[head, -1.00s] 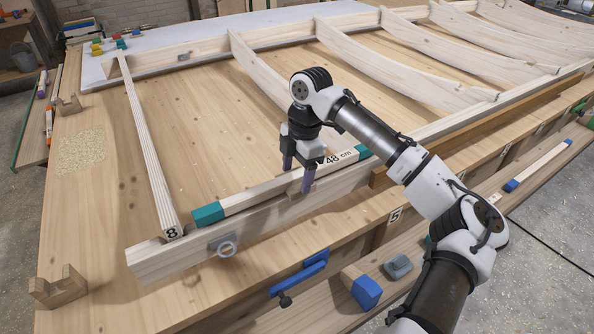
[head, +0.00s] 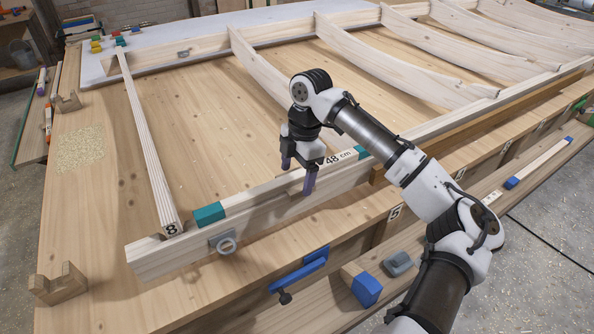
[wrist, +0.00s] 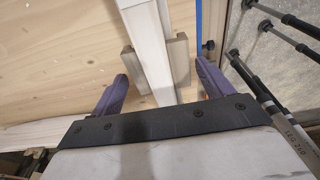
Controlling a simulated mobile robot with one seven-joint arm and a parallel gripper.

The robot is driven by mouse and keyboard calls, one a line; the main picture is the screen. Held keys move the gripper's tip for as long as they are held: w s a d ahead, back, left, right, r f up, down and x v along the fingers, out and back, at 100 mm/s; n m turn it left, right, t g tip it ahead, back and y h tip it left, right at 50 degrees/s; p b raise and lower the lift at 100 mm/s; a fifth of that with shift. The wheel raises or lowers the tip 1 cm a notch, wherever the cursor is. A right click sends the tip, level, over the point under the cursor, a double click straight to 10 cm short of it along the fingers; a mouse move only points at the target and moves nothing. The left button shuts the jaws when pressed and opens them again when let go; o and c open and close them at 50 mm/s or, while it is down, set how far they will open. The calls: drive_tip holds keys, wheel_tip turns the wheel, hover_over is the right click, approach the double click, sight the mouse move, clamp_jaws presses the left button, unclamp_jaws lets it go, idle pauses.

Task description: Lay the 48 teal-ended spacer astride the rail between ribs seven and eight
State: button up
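The teal-ended spacer (head: 245,199), marked 48 cm, lies lengthwise along the top of the near rail (head: 160,257). Its left teal end is just right of the foot of rib eight (head: 150,150); its right teal end is partly behind my arm. In the wrist view the spacer (wrist: 152,45) has a short wooden cheek on each side. My gripper (head: 298,172) is over the spacer's middle. Its purple fingers (wrist: 172,85) stand wide on either side, clear of the cheeks, so it is open. The far cheek's seating on the rail is hidden in the head view.
Rib seven (head: 262,70) stands behind my gripper, its near foot hidden by my arm. A blue clamp (head: 300,272) is on the bench's front edge, with a blue-ended block (head: 366,290) and grey piece (head: 398,263) nearby. A notched wooden block (head: 58,287) sits at left.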

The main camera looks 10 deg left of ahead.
drive_tip(key=shift+o, duration=1.2)
drive_tip(key=shift+r, duration=0.1)
wheel_tip(320, 180, up, 14)
drive_tip(key=w+d, duration=0.1)
drive_tip(key=shift+w+d+f+b, duration=0.25)
drive_tip(key=shift+b, duration=0.1)
